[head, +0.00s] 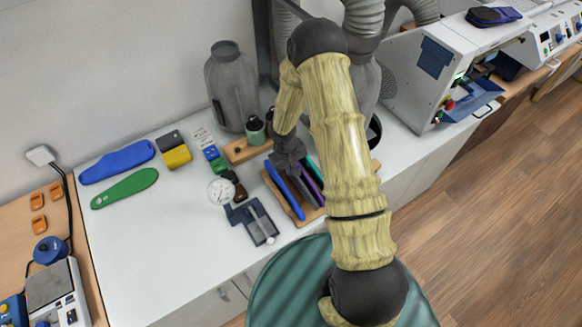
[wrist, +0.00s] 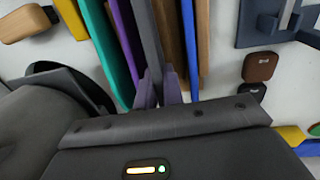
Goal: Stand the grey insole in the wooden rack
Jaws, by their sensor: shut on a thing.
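The wooden rack (head: 273,191) stands near the front edge of the white bench; its wood also shows in the wrist view (wrist: 204,35). My gripper (head: 292,166) is over the rack, and its fingers (wrist: 160,88) are shut on the grey insole (wrist: 147,35). The grey insole is upright between a blue insole (head: 285,190) and a purple insole (wrist: 125,40). A green insole (wrist: 106,50) stands beyond the purple one. I cannot tell whether the grey insole's lower edge rests on the rack. My arm covers the rack's right side in the head view.
A blue insole (head: 117,161) and a green insole (head: 124,188) lie flat at the bench's left. A grey bottle (head: 230,85) stands behind. The bench's front left is clear.

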